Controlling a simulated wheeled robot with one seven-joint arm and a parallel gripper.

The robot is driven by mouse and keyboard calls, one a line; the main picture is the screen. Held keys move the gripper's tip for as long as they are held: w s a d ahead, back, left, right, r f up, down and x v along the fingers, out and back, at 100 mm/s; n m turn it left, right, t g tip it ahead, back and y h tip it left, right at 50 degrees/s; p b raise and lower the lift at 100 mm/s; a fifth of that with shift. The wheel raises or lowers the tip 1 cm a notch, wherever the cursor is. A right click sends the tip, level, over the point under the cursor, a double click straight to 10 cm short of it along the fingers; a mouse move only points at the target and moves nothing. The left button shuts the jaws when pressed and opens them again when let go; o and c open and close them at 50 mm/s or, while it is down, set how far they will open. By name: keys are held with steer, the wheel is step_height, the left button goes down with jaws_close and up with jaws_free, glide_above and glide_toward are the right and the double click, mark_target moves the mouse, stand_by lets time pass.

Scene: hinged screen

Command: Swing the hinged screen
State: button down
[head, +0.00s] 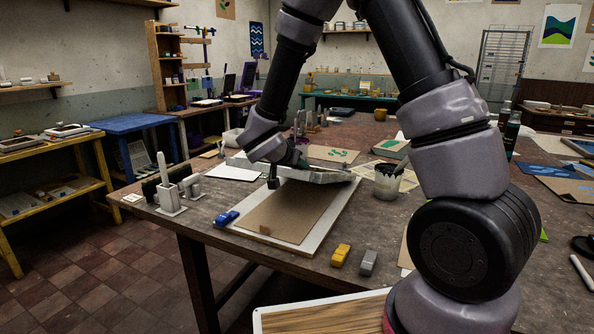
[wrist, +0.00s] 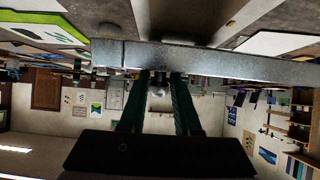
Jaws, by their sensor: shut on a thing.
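The hinged screen (head: 318,175) is a pale grey frame, seen nearly edge-on above the rear of a white-edged base board (head: 318,238) in the head view. A brown sheet (head: 290,212) lies on the board. My gripper (head: 300,162) is at the screen's frame, partly hidden by my own wrist. In the wrist view the screen's long grey bar (wrist: 225,64) crosses the picture, and the two dark green fingers of my gripper (wrist: 159,78) reach up to it. A small round shiny knob shows between the fingers. The exact grip point is hard to see.
A grey stand (head: 168,190) is at the left edge. Sheets lie behind.

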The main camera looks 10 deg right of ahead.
steer(key=shift+s+a+f, duration=0.3)
steer(key=shift+s+f, duration=0.15)
steer(key=shift+f, duration=0.2)
steer(key=shift+s+a+f, duration=0.15)
steer(key=shift+s+f, duration=0.05)
steer(key=shift+f, duration=0.35)
steer(key=shift+s+a+f, duration=0.35)
steer(key=shift+s+f, duration=0.1)
steer(key=shift+f, duration=1.65)
steer(key=shift+s+a+f, duration=0.35)
steer(key=shift+s+f, duration=0.15)
steer(key=shift+f, duration=1.6)
steer(key=shift+s+a+f, duration=0.35)
steer(key=shift+s+f, duration=0.1)
steer(key=shift+f, duration=1.75)
steer(key=shift+s+f, duration=0.1)
steer(key=shift+f, duration=0.1)
steer(key=c, duration=0.5)
jaws_free()
steer(key=shift+c, duration=0.2)
